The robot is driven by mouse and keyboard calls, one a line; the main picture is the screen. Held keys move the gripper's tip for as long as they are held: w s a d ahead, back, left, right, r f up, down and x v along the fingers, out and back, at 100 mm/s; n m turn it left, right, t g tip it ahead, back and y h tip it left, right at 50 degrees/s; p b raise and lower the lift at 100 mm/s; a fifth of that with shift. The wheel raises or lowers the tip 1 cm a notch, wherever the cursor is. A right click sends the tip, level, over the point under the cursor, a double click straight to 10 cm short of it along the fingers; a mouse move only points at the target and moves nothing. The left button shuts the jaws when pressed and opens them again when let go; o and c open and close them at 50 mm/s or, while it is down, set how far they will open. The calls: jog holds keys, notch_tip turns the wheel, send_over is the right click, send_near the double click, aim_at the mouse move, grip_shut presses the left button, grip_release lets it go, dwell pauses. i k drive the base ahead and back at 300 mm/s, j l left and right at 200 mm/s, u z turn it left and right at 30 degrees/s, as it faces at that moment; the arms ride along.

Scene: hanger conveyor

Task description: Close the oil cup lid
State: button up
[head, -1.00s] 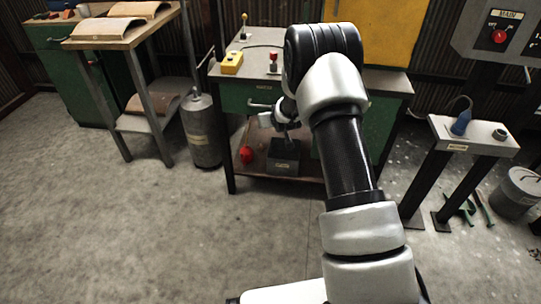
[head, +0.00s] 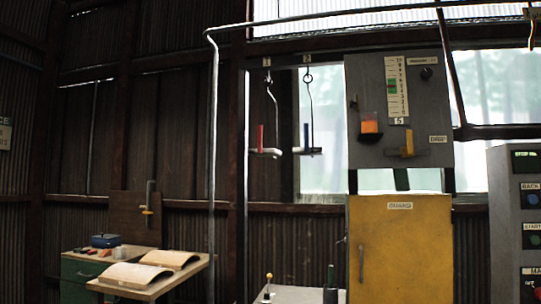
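What seems to be the oil cup (head: 370,123) is a small vessel with orange contents on the grey panel, above the yellow cabinet. A dark part lies under it, and a thin dark piece stands at its upper left. It is too small to tell which part is the lid or how it sits. My gripper is not in view in the head view now.
The grey panel (head: 430,75) also carries a green-marked scale (head: 392,88) and a yellow handle (head: 408,142). The yellow cabinet (head: 400,250) stands below. Hangers (head: 264,150) hang left of the panel. A dark green bottle-like object (head: 331,284) stands in front.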

aim_at(351, 103)
jog(key=i+j+z, duration=0.15)
jog(key=i+z, duration=0.2)
jog(key=i, duration=0.6)
